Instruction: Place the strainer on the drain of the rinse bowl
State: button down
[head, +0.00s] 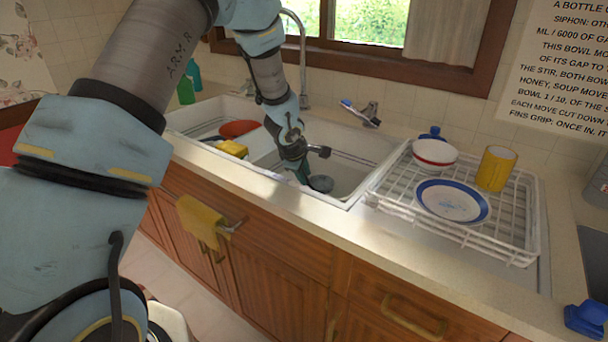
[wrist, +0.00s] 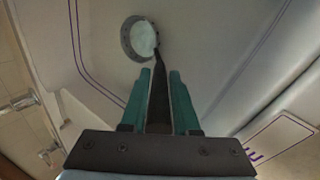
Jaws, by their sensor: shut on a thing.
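My gripper (head: 302,172) is down inside the rinse bowl (head: 350,147), the right basin of the white sink. In the wrist view its teal fingers (wrist: 160,82) are shut on the dark handle of the strainer (wrist: 144,38). The strainer's pale round head is beyond the fingertips. A grey ring, apparently the drain (wrist: 128,36), shows at the head's left edge; the head covers most of it, set slightly right. In the head view a grey disc, apparently the strainer (head: 321,183), is beside the fingertips. I cannot tell whether it touches the bowl floor.
The faucet (head: 303,60) rises behind the bowl. The left basin holds a yellow sponge (head: 232,148) and a red item (head: 239,128). A white dish rack (head: 513,235) with a plate, a bowl and a yellow cup stands close at the right. The bowl floor around the drain looks clear.

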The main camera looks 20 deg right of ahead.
jog(key=c, duration=0.7)
grip_release()
jog(key=shift+f, duration=0.1)
jog(key=shift+o, duration=0.2)
jog(key=shift+r, duration=0.2)
jog(key=v, duration=1.2)
jog(key=shift+m+y, duration=0.8)
jog(key=shift+m, duration=0.1)
jog(key=a, duration=0.6)
jog(key=w+a, duration=0.1)
jog(key=a, duration=0.2)
jog(key=shift+w+a+r+b, duration=0.1)
jog(key=shift+a+r+b, duration=0.05)
jog(key=shift+r+b, duration=0.2)
jog(key=s+a+m+g+y, duration=0.1)
jog(key=s+a+m, duration=0.2)
jog(key=a, duration=0.9)
jog(key=s+a+r+m+g+y, duration=0.1)
jog(key=s+a+m, duration=0.3)
jog(key=s+a, duration=0.4)
jog(key=a, duration=0.5)
jog(key=shift+r+m+y, duration=0.25)
jog(key=shift+m+y, duration=0.05)
